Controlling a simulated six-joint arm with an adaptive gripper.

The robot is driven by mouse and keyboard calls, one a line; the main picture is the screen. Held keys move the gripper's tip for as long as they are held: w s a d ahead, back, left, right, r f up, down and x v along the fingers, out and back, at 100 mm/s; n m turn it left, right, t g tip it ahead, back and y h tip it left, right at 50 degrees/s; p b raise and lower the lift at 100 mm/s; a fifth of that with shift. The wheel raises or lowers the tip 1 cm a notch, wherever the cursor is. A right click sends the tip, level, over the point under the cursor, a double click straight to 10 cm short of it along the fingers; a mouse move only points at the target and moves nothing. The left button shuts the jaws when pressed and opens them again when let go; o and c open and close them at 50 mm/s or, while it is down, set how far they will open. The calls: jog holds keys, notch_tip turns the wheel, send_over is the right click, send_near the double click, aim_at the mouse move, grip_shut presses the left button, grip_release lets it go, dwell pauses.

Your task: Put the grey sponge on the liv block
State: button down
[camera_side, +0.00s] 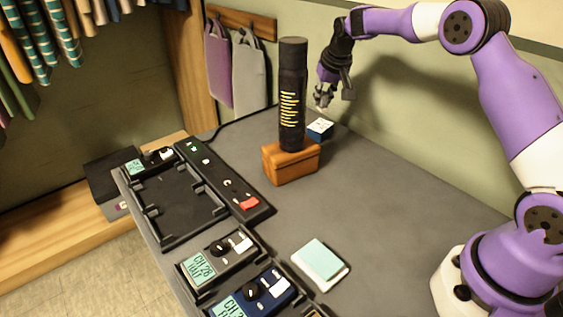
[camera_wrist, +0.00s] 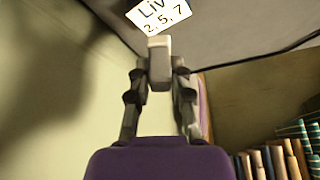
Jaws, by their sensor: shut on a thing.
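My gripper (camera_side: 322,103) is shut on the grey sponge (camera_wrist: 160,63), a small block with a pale end, between its fingertips (camera_wrist: 160,75) in the wrist view. In the side view the sponge is small and hard to make out. The liv block (camera_side: 320,129) is a small blue block with a white top, standing on the grey table behind the tall black cylinder. Its white label, reading "Liv" and "2, 5, 7", shows just beyond the sponge in the wrist view (camera_wrist: 163,14). My gripper is above the block, with the sponge apparently clear of it.
The black cylinder (camera_side: 292,95) stands upright on a brown box (camera_side: 290,162), close left of my gripper. A black charging tray (camera_side: 178,204), radio packs (camera_side: 218,262) and a pale green pad (camera_side: 320,261) lie nearer. The table's right middle is clear.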

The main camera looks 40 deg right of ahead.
aim_at(323, 107)
jog(key=shift+f, duration=2.05)
jog(key=shift+f, duration=0.15)
jog(key=c, duration=0.8)
grip_release()
